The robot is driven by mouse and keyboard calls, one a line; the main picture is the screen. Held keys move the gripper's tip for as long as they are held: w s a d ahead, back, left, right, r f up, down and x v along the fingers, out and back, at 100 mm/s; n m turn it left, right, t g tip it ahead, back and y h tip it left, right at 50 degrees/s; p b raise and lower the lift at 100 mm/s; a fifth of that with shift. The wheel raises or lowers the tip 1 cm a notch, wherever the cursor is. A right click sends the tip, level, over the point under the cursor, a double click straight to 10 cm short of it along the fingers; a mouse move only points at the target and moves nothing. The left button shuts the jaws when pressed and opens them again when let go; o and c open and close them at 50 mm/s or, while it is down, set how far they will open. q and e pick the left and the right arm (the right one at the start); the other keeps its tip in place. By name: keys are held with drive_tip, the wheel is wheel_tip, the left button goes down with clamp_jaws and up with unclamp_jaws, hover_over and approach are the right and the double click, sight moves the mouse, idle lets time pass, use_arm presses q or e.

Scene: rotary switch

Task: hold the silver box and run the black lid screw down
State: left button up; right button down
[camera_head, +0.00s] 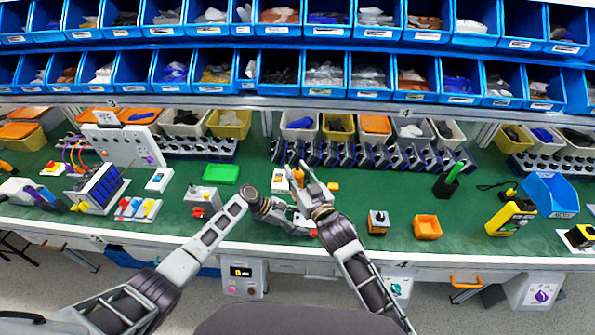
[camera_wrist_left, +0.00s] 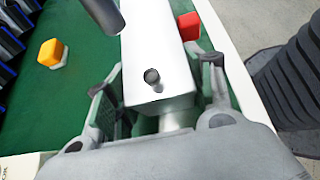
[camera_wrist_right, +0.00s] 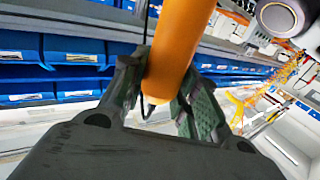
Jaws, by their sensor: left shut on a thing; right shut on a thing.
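The silver box (camera_wrist_left: 157,45) fills the middle of the left wrist view, with the black lid screw (camera_wrist_left: 152,76) standing on its face. My left gripper (camera_wrist_left: 155,80) is shut on the box, one finger on each side; in the head view the gripper (camera_head: 285,213) hides most of the box. My right gripper (camera_wrist_right: 168,85) is shut on an orange handle (camera_wrist_right: 182,45). In the head view the right gripper (camera_head: 306,180) is just above the left one. A dark cylinder (camera_wrist_left: 103,14) enters the left wrist view from the top, apart from the screw; what it belongs to is unclear.
A red part (camera_wrist_left: 188,25) lies beside the box. A green block (camera_head: 221,174) lies to the left. Blue bins (camera_head: 326,75) line the back.

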drive_tip(key=shift+f, duration=1.5)
use_arm(q)
drive_tip(key=o, duration=0.8)
drive_tip(key=c, duration=0.7)
drive_tip(key=shift+c, duration=0.5)
use_arm(e)
drive_tip(key=c, duration=1.7)
unclamp_jaws()
clamp_jaws()
